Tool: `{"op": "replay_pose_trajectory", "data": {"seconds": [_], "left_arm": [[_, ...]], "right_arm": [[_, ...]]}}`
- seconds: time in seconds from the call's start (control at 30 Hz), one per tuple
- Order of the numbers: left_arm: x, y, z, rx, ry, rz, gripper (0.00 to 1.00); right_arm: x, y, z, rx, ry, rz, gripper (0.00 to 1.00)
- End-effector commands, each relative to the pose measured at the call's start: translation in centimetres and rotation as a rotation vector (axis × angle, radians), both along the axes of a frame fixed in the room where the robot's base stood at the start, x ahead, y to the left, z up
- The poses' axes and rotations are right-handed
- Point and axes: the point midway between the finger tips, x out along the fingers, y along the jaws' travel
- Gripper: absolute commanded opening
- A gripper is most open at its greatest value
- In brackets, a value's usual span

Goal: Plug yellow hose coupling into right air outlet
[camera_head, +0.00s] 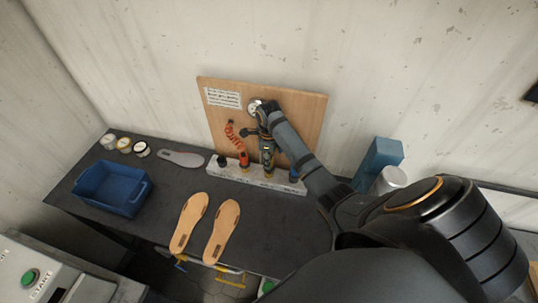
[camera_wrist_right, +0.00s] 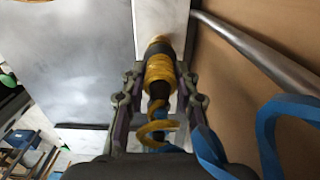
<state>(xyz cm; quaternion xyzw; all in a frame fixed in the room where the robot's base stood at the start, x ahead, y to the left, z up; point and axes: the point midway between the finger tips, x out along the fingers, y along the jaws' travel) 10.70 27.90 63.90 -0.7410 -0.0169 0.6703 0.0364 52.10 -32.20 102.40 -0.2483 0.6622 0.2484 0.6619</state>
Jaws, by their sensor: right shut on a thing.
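The yellow hose coupling (camera_wrist_right: 160,72) is between the two fingers of my right gripper (camera_wrist_right: 158,82), with its yellow coiled hose (camera_wrist_right: 155,132) behind it. In the head view my right gripper (camera_head: 267,148) points down at the pale rail (camera_head: 215,176) in front of the wooden board. The yellow coupling's lower end (camera_head: 268,172) shows just above or on the rail; I cannot tell whether it touches. The right air outlet cannot be made out; my arm covers part of the board. My left gripper is not in view.
A red coupling (camera_head: 244,161) with a red hose (camera_head: 235,136) and a blue coupling (camera_head: 293,176) stand along the rail. The wooden board (camera_head: 311,120) has a gauge. Two sandal soles (camera_head: 190,220), a blue bin (camera_head: 112,190) and jars sit on the dark bench.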

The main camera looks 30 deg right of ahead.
Motion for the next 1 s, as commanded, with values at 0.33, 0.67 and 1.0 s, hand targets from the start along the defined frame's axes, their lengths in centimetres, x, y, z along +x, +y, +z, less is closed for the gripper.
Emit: {"op": "replay_pose_trajectory", "data": {"seconds": [0.33, 0.67, 1.0], "left_arm": [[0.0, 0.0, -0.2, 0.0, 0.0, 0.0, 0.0], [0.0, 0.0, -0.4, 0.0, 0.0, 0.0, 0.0], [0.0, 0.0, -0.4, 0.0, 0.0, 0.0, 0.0]], "right_arm": [[0.0, 0.0, -0.7, 0.0, 0.0, 0.0, 0.07], [0.0, 0.0, -1.4, 0.0, 0.0, 0.0, 0.07], [0.0, 0.0, -1.3, 0.0, 0.0, 0.0, 0.57]]}}
